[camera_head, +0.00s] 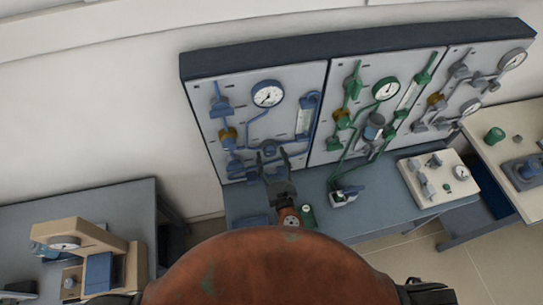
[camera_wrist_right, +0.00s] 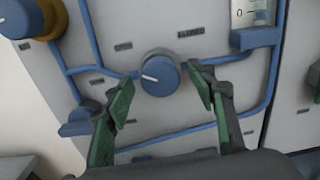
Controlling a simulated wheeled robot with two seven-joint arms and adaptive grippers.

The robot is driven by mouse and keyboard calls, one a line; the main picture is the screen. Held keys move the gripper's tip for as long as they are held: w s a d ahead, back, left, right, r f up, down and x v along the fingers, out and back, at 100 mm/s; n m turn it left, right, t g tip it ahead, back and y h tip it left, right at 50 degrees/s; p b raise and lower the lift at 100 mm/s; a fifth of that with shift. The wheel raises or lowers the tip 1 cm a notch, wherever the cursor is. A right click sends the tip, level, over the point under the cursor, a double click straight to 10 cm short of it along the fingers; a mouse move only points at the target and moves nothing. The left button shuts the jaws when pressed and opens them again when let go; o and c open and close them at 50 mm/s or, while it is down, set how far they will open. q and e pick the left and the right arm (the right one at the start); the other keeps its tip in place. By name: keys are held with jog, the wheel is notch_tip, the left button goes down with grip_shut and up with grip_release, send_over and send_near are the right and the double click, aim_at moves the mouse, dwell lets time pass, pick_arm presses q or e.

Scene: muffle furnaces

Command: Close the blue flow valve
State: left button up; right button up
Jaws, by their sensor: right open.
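The blue flow valve (camera_wrist_right: 160,77) is a round blue knob with a white pointer line, on the lower part of the left panel. In the right wrist view its pointer slants from the centre toward the left and slightly up. In the head view the blue knob (camera_head: 269,147) sits just above my right gripper (camera_head: 272,158). My right gripper is open and empty, and its green-padded fingers (camera_wrist_right: 160,105) reach to either side below the knob. I cannot tell whether they touch it. My left gripper is not in view.
Blue tubing (camera_wrist_right: 185,131) runs around the knob on the panel. A blue flowmeter bracket (camera_wrist_right: 256,38) is at the upper right, and another blue knob (camera_wrist_right: 20,17) at the upper left. Panels with green (camera_head: 376,125) and grey fittings stand to the right. A bench (camera_head: 370,200) lies below.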

jog(key=shift+w, duration=0.1)
jog(key=shift+c, duration=0.5)
jog(key=c, duration=1)
jog(key=m+b, duration=0.1)
jog(key=m, duration=0.2)
jog(key=shift+f+m, duration=0.1)
jog(key=shift+m, duration=0.2)
jog(key=shift+m+b, duration=0.65)
jog(key=shift+m, duration=1.05)
jog(key=shift+d, duration=0.1)
